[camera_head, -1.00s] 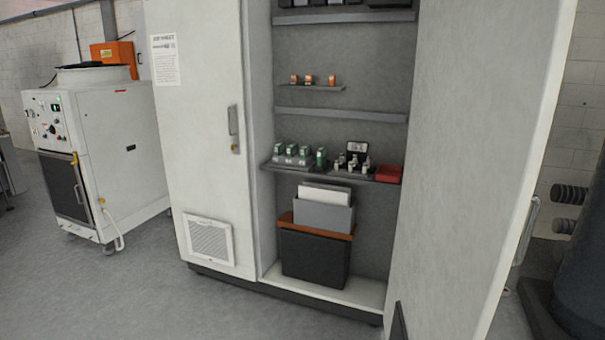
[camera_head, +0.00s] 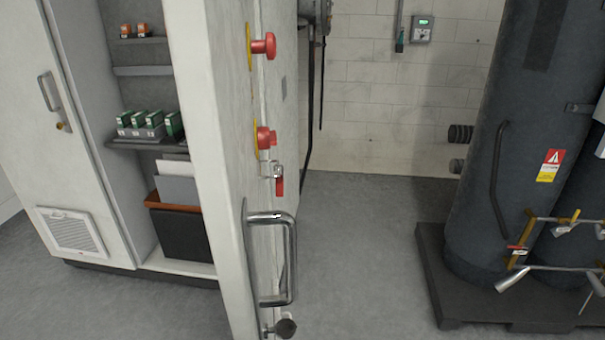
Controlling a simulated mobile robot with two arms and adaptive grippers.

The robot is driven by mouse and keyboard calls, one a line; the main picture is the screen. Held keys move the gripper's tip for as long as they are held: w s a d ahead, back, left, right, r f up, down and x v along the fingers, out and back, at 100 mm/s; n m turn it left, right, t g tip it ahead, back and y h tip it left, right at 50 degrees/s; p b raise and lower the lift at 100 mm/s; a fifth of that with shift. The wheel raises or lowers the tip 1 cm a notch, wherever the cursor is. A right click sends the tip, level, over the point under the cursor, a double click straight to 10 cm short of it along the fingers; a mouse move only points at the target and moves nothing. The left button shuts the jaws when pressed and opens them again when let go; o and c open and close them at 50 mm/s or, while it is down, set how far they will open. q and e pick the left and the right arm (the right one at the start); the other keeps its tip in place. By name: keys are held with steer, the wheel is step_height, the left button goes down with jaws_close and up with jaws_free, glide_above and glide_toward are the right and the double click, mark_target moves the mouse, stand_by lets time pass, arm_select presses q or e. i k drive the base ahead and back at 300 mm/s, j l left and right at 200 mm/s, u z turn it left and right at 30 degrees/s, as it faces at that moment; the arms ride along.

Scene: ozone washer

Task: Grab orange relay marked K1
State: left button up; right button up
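Two small orange relays show on the upper shelf inside the open cabinet, one on the left (camera_head: 126,31) and one on the right (camera_head: 142,29). They stand upright side by side. Their markings are too small to read, so I cannot tell which one is K1. The open cabinet door (camera_head: 215,150) cuts off the view of the shelf's right part. Neither of my grippers is in view.
The door's outer side carries a metal handle (camera_head: 272,260) and red knobs (camera_head: 263,46). Green-topped parts (camera_head: 140,120) stand on the lower shelf. Dark tanks (camera_head: 500,150) stand on a pallet (camera_head: 440,285) at right. Floor (camera_head: 350,260) is clear between door and pallet.

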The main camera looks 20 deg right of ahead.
mark_target(126, 28)
steer(key=i+l, duration=0.1)
steer(key=l, duration=0.3)
steer(key=i+l+u, duration=0.1)
steer(key=l, duration=0.35)
steer(key=k+j, duration=0.15)
steer(key=j, duration=0.2)
steer(key=k+j+z, duration=0.1)
steer(key=j, duration=0.2)
steer(key=k+j, duration=0.15)
steer(key=j, duration=0.2)
steer(key=k+j+z, duration=0.1)
steer(key=j, duration=0.25)
steer(key=i+j, duration=0.15)
steer(key=j, duration=0.2)
steer(key=i+j+z, duration=0.1)
steer(key=j, duration=0.3)
steer(key=i+j+z, duration=0.1)
steer(key=j, duration=0.25)
steer(key=i+j, duration=0.25)
steer(key=j, duration=0.15)
steer(key=i+j+z, duration=0.1)
steer(key=i+j, duration=0.35)
steer(key=j, duration=0.15)
steer(key=z, duration=0.4)
steer(key=j+z, duration=0.15)
steer(key=z, duration=0.2)
steer(key=i+j+z, duration=0.1)
steer(key=z, duration=0.3)
